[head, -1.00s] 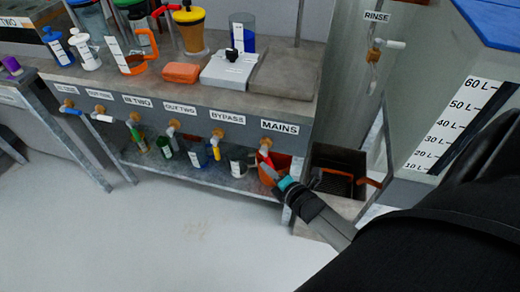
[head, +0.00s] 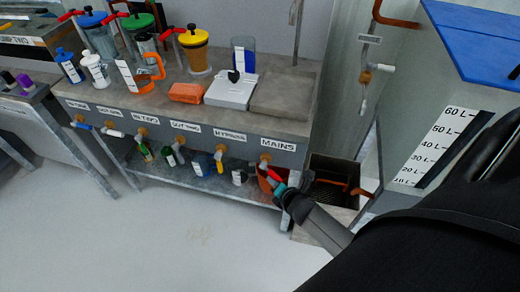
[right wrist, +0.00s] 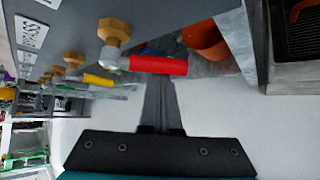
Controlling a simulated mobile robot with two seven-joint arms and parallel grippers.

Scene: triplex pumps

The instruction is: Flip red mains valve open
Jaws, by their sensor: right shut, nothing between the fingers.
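The mains valve has a brass body (head: 264,159) and a red handle (head: 272,174), below the MAINS label (head: 278,145) on the bench front. In the head view the handle slants down to the right. In the right wrist view the red handle (right wrist: 158,65) reaches right from the brass body (right wrist: 114,32). My right gripper (head: 280,187) is shut and empty, right at the handle. In the right wrist view its grey fingers (right wrist: 160,98) pass behind the handle; I cannot tell whether they touch it. My left gripper is not in view.
An orange container (right wrist: 205,40) stands close behind the handle on the lower shelf. Other valves, including the bypass valve with its yellow handle (right wrist: 98,80), line the bench front to the left. A dark floor basin (head: 330,190) lies right of the bench. The floor in front is clear.

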